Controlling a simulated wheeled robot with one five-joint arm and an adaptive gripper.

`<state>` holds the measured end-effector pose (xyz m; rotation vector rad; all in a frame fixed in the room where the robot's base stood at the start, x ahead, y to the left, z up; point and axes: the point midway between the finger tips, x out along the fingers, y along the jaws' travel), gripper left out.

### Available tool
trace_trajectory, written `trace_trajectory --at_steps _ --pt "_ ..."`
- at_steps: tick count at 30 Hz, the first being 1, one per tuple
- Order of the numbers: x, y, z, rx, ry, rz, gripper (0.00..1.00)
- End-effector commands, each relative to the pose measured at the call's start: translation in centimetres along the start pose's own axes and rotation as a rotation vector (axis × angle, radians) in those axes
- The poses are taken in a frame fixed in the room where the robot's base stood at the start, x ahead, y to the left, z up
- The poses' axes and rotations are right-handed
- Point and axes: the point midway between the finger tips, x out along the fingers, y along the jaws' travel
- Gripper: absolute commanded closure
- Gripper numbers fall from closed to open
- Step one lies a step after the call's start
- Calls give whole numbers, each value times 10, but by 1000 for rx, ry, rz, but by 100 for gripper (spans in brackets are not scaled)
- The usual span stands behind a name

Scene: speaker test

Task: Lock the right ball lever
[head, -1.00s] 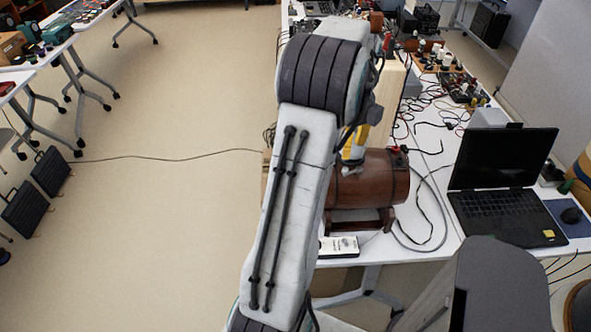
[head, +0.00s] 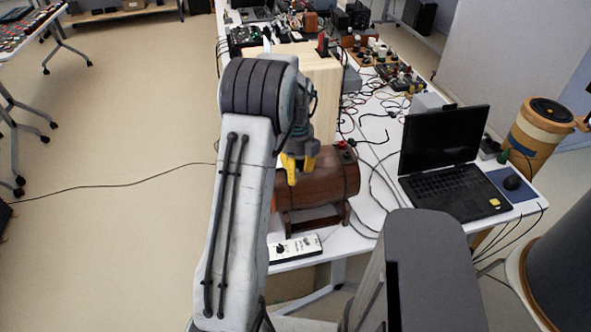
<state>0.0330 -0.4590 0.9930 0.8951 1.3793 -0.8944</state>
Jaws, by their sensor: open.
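My gripper (head: 299,168) has yellow fingertips. It is open, points down, and appears in front of the left part of a brown wooden cylinder (head: 335,178) in the head view. I cannot tell whether it touches the cylinder. The cylinder lies on its side on a dark wooden stand (head: 318,216), with small red and black parts (head: 343,148) on top near its right end. I cannot make out a right ball lever. My arm covers the area left of the cylinder.
The cylinder's stand is on a white table (head: 375,207). A pale wooden box (head: 322,90) stands behind. A white switch strip (head: 294,247) lies at the front edge. Right are loose cables (head: 379,185), an open laptop (head: 445,160) and a mouse (head: 511,183). Floor on the left is mostly clear.

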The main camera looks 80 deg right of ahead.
Motion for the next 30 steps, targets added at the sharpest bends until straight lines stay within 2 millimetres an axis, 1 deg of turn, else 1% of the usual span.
trace_trajectory --at_steps 3,12,26,30 --pt "3 0 0 -1 0 0 58" --pt "4 0 0 -1 0 0 58" --pt "4 0 0 -1 0 0 99" --pt "4 0 0 -1 -1 0 100"
